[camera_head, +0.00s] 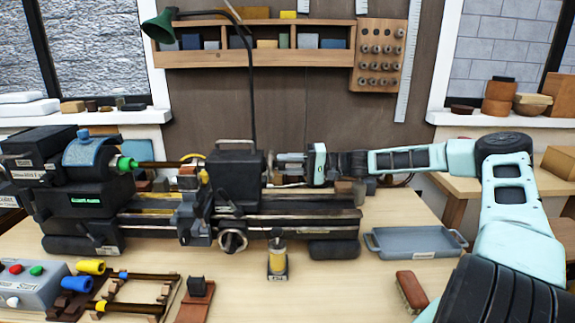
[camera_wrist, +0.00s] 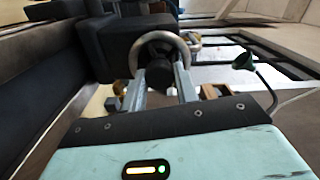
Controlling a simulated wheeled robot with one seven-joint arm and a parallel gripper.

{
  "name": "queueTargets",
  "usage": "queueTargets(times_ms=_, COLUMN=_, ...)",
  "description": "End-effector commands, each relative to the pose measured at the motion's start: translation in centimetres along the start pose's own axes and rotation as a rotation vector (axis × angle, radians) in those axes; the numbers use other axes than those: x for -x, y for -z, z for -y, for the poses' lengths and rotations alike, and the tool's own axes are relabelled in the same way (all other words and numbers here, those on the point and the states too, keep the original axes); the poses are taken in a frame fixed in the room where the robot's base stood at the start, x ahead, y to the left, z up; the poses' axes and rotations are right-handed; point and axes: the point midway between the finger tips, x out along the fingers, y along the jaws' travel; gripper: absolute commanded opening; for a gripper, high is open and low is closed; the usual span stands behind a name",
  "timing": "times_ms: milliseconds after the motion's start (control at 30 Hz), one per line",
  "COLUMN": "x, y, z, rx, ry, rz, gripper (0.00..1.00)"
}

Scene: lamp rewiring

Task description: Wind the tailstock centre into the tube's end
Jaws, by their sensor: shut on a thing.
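The lathe (camera_head: 95,205) stands on the bench with its headstock at the left. A brown tube (camera_head: 158,164) runs rightward from the green-collared chuck (camera_head: 124,163). The dark tailstock (camera_head: 237,180) stands on the bed rails right of the tube. Its centre, and any contact with the tube's end, cannot be made out. My gripper (camera_head: 287,164) reaches in from the right to the tailstock's outer end. In the wrist view, my gripper (camera_wrist: 162,80) has its two fingers at the silver handwheel (camera_wrist: 186,46), shut on it. The dark hub sits between the fingers.
A lamp's thin black stem (camera_head: 252,100) rises behind the tailstock. A grey tray (camera_head: 415,242), a brown brush (camera_head: 411,291) and a small yellow pot (camera_head: 278,258) stand in front. A button box (camera_head: 30,285) and yellow and blue fittings are at the front left.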

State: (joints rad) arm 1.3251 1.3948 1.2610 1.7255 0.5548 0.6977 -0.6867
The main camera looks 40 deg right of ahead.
Motion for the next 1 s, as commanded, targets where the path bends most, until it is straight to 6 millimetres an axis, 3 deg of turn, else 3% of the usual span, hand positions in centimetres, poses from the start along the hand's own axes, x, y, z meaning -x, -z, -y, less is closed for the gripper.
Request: queueTargets(times_ms=1000, x=0.06, y=0.09, z=0.07, rx=-0.965, ry=-0.002, rz=-0.004, gripper=0.07)
